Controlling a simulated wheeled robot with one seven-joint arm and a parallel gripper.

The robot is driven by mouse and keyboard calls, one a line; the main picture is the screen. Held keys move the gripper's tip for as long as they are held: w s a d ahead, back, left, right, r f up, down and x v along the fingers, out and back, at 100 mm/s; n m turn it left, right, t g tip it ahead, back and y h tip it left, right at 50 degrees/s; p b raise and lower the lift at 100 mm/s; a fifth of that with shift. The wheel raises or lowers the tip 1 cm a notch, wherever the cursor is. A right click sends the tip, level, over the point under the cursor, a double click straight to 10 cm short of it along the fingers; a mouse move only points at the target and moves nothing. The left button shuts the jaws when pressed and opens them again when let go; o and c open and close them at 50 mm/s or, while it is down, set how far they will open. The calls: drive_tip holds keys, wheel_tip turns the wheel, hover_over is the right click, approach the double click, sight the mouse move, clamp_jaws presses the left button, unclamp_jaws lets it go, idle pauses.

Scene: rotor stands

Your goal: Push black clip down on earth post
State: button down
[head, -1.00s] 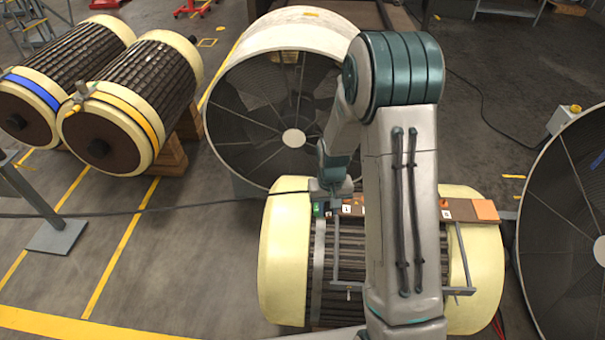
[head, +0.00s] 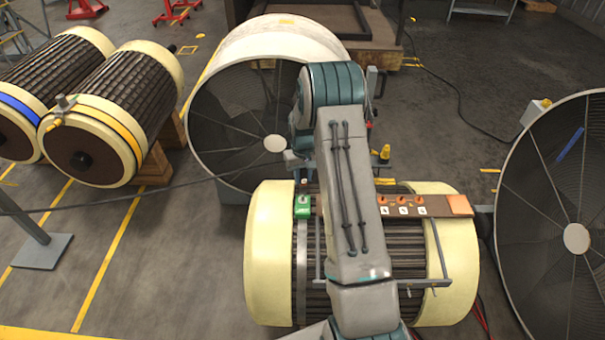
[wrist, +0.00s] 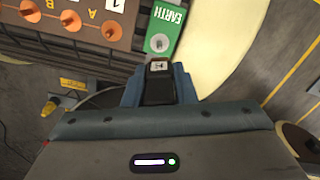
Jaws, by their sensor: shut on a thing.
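The green EARTH block (head: 303,207) sits at the left end of the terminal board on the cream-ended rotor; it also shows in the wrist view (wrist: 169,22). Its metal earth post (wrist: 159,43) stands on the block, bare and with nothing on it. My gripper (wrist: 158,82) is shut on the black clip (wrist: 159,90), which has a small white label on its end. In the wrist view the clip is just below the post, apart from it. In the head view my gripper (head: 301,172) is just behind the block, and the clip is too small to make out clearly.
The brown board (head: 432,206) carries several orange posts with white labels, partly hidden by my arm. A large round fan-like housing (head: 265,40) stands behind, and another (head: 575,200) at right. Two rotors lie at left. A yellow object (head: 384,154) stands behind the board.

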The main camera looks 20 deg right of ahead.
sight(303, 185)
drive_tip(key=shift+f+b, duration=1.05)
drive_tip(key=shift+f, duration=1.3)
drive_tip(key=shift+f+b, duration=1)
drive_tip(key=shift+f, duration=0.3)
drive_tip(key=shift+f+b, duration=0.4)
drive_tip(key=shift+f, duration=0.05)
drive_tip(key=c, duration=1.1)
unclamp_jaws()
